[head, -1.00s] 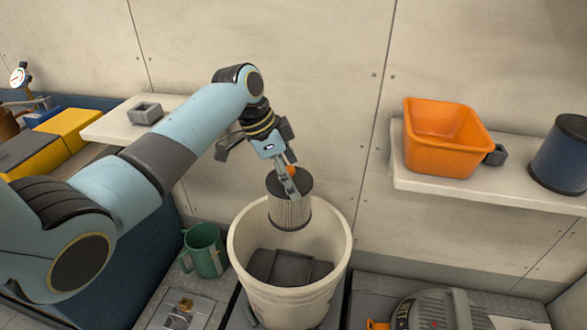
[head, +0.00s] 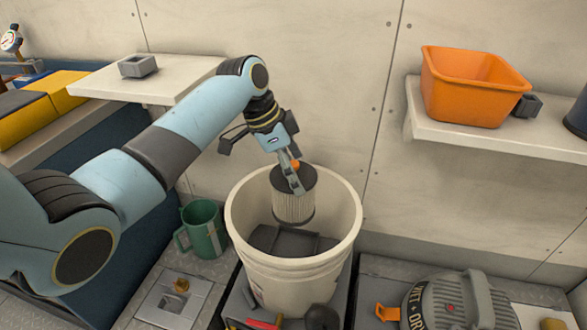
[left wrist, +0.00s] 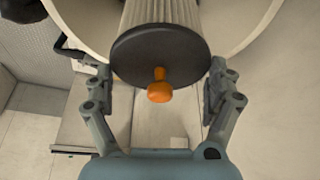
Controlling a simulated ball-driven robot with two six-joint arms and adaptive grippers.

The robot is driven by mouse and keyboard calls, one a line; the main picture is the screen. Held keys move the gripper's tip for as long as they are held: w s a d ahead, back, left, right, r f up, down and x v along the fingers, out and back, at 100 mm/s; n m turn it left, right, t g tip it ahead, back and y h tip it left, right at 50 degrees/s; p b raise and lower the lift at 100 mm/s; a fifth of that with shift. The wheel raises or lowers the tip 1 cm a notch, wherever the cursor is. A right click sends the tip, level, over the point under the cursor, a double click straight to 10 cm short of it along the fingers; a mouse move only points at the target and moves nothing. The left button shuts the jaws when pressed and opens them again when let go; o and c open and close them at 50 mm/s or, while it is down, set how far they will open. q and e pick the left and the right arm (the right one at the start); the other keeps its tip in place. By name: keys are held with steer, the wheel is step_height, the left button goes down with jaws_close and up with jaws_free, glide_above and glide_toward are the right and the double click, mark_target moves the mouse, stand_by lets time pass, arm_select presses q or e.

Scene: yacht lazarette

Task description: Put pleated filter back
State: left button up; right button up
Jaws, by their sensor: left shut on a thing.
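The pleated filter (head: 293,208) is a pale ribbed cylinder with dark end caps and an orange knob (left wrist: 160,88) on its top. My left gripper (head: 295,180) is shut on its upper end, with one finger on either side in the left wrist view (left wrist: 160,78). The filter hangs nearly upright, its lower part within the mouth of a cream bucket (head: 290,283). A dark grey piece (head: 280,241) shows inside the bucket, below the filter. Whether the filter touches it I cannot tell. My right gripper is not in view.
A green mug (head: 204,235) stands left of the bucket. A grey motor head (head: 455,302) with lettering sits to the right. An orange bin (head: 472,88) and a dark cylinder (head: 578,118) are on the right shelf (head: 500,138). A small grey block (head: 138,66) lies on the left shelf.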

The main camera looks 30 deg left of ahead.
arm_select(q)
step_height(320, 180, down, 7)
steer(key=b, duration=0.6)
steer(key=shift+r, duration=0.1)
steer(key=shift+f+b, duration=1.35)
steer(key=shift+f, duration=1.8)
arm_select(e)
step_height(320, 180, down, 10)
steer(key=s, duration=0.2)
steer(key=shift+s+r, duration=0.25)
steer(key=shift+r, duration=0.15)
arm_select(q)
steer(key=shift+r+p, duration=0.1)
steer(key=shift+p, duration=0.2)
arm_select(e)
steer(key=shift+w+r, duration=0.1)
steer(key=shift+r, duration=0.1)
arm_select(q)
steer(key=shift+f, duration=0.25)
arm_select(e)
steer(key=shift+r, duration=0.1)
arm_select(q)
steer(key=shift+f, duration=0.2)
